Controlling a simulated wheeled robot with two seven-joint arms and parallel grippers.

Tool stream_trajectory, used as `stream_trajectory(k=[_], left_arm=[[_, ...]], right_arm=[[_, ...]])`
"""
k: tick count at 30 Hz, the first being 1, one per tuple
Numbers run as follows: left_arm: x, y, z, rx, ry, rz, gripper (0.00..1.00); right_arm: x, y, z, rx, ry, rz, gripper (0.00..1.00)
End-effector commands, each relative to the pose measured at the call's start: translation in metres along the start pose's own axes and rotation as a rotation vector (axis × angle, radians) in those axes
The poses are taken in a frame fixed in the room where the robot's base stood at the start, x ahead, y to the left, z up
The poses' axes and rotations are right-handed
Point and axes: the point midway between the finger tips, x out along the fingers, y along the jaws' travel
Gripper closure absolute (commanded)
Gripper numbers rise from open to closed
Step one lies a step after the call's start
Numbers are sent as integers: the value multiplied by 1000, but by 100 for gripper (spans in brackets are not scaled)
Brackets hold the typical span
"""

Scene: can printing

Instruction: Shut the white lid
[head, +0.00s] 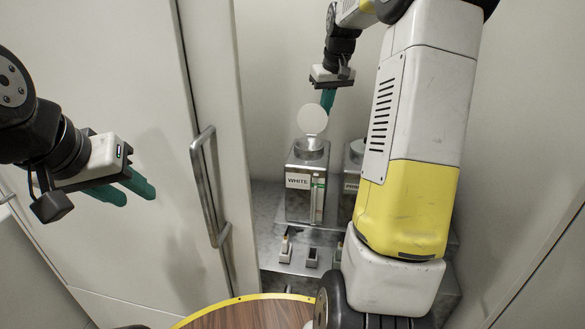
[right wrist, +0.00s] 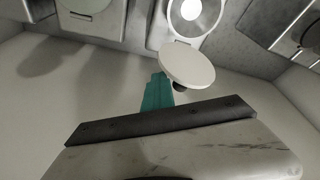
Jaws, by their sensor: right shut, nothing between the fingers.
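The white lid (head: 312,118) is a round pale disc standing raised, tilted up over the open top of the metal canister labelled WHITE (head: 294,205). In the right wrist view the lid (right wrist: 187,65) is beside the canister's round opening (right wrist: 195,12). My right gripper (head: 327,101) is shut and empty, behind and just right of the lid. Its teal fingers (right wrist: 157,92) show next to the lid's edge in the right wrist view; I cannot tell whether they touch it. My left gripper (head: 138,195) is open and empty at the left, far from the canister.
A second canister (head: 352,165) stands to the right, partly hidden by my right arm. Small dispensers (head: 312,257) sit in front on the metal counter (head: 270,225). A door with a metal handle (head: 205,185) is at the left. A round wooden table (head: 235,315) is at the bottom.

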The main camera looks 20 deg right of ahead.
Motion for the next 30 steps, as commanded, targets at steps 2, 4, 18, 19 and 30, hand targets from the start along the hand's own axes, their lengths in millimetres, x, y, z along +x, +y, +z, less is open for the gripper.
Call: stream_trajectory(k=[2, 4, 18, 19, 30], left_arm=[[0, 0, 0, 0, 0, 0, 64], [0, 0, 0, 0, 0, 0, 64], [0, 0, 0, 0, 0, 0, 64], [0, 0, 0, 0, 0, 0, 64], [0, 0, 0, 0, 0, 0, 64]], right_arm=[[6, -7, 7, -3, -19, -12, 100], [6, -9, 10, -3, -20, -12, 100], [1, -19, 24, -4, -19, -14, 100], [0, -19, 25, -4, -17, -13, 100], [-6, -22, 34, -2, -11, -7, 100]])
